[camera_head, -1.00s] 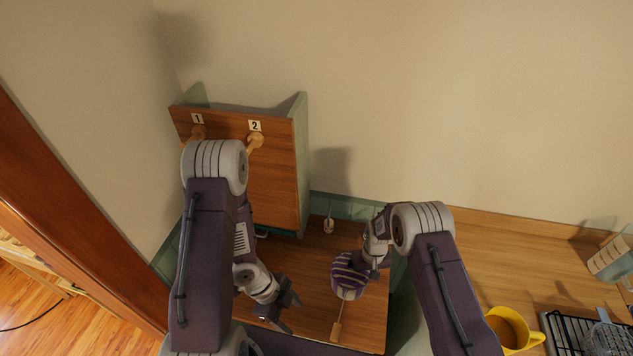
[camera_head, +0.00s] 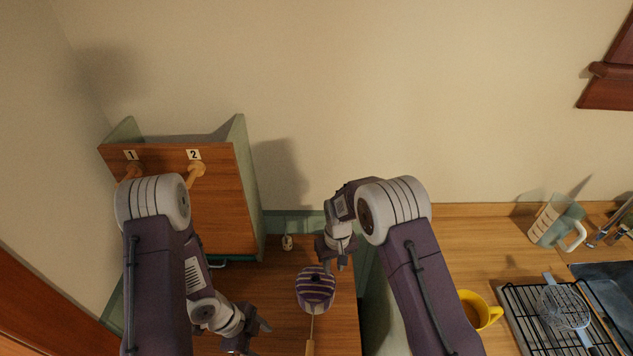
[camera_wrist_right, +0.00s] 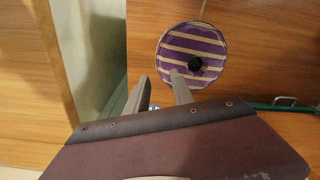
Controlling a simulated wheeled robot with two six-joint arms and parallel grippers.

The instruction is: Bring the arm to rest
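My right arm comes in from the right in the head view, with its gripper (camera_head: 338,264) above and to the right of a purple and pale striped round object (camera_head: 315,286). In the right wrist view the two fingers (camera_wrist_right: 158,92) are apart with nothing between them. The striped object (camera_wrist_right: 192,54) shows a dark round spot there and lies past the fingertips. My left gripper (camera_head: 254,336) hangs low over the wooden surface, its fingers spread and empty.
A wooden panel (camera_head: 215,222) with pegs marked 1 and 2 stands at left. A small pale item (camera_head: 287,242) is by the wall.

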